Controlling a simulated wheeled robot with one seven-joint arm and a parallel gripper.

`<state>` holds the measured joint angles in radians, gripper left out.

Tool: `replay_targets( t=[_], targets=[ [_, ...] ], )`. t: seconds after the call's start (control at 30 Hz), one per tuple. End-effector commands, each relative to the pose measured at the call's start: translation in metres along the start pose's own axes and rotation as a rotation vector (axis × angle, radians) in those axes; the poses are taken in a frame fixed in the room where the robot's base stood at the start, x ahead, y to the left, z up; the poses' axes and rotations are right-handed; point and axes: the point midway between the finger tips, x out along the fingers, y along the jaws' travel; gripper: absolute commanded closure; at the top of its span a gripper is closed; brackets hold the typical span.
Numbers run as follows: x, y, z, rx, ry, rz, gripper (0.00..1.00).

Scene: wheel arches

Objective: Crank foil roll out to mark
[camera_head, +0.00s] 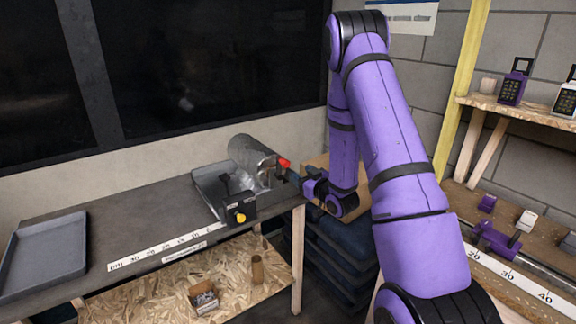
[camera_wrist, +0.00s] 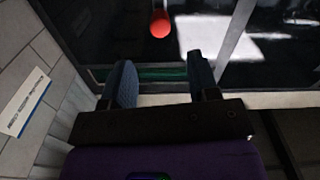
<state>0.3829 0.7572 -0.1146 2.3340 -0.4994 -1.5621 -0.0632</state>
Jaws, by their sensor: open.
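The silver foil roll (camera_head: 252,152) sits at the back right of the dark bench, over a grey metal tray-like holder (camera_head: 207,186). A red crank knob (camera_head: 284,162) shows at the roll's right end. The red knob also shows in the wrist view (camera_wrist: 160,24), ahead of my fingertips and apart from them. My gripper (camera_head: 292,175) is just right of the knob; in the wrist view it (camera_wrist: 162,72) is open and empty. A white printed scale strip (camera_head: 165,247) runs along the bench front. The crank arm is partly hidden by my gripper.
A black box with a yellow knob (camera_head: 240,210) stands at the bench front. An empty grey tray (camera_head: 42,255) lies at the left. A cardboard box (camera_head: 318,163) and dark stacked crates (camera_head: 325,250) are beside the bench, close to my arm. The bench middle is clear.

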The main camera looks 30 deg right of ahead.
Motion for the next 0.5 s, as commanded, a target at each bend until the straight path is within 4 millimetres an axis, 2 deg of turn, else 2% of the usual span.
replay_targets(
  t=[0.3, 0.5],
  targets=[
    [0.057, -0.001, -0.001, 0.000, 0.001, -0.002, 0.45],
    [0.081, 0.000, -0.001, -0.001, 0.001, 0.000, 0.45]
  ],
)
